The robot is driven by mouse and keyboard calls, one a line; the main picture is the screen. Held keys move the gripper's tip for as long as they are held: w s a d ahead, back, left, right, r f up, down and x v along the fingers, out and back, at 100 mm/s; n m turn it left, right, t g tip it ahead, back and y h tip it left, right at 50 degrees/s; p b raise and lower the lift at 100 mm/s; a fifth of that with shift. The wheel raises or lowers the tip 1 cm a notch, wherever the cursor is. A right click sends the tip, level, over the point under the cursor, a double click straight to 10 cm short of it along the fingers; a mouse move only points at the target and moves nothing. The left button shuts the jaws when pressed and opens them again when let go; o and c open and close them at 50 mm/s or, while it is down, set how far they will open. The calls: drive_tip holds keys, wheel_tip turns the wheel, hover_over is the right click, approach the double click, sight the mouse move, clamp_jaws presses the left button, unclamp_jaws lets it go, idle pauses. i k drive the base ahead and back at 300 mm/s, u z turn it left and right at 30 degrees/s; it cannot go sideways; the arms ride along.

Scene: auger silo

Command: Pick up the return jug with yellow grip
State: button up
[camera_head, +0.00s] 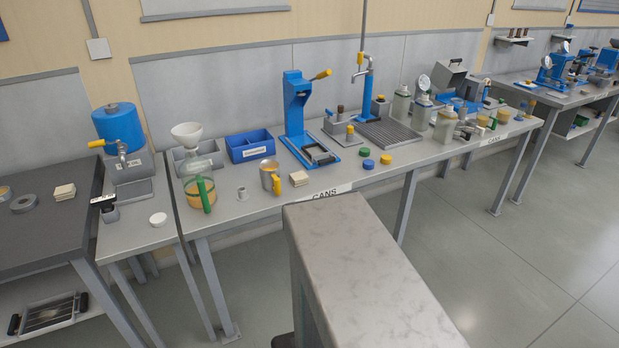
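A small metal jug with a yellow grip (270,178) stands upright on the long grey bench, near its front edge and left of centre. Its yellow grip (277,184) faces the front right. A tan, flat pad or stack lies just to its right. A larger clear jug with a green grip (199,193) stands to its left and holds an amber content. My gripper is not in view.
A small grey cup (242,193) stands between the two jugs. Behind the yellow-grip jug are a blue divided bin (250,146) and a blue lever press (297,105). Green, blue and yellow lids lie to the right. Open floor (490,250) shows at right.

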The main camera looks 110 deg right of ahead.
sight(269, 169)
drive_tip(key=z, duration=0.35)
drive_tip(key=k, duration=0.85)
drive_tip(key=z, duration=0.7)
drive_tip(key=k, duration=0.95)
drive_tip(key=u, duration=0.15)
drive_tip(key=i, duration=0.95)
drive_tip(key=z, duration=0.05)
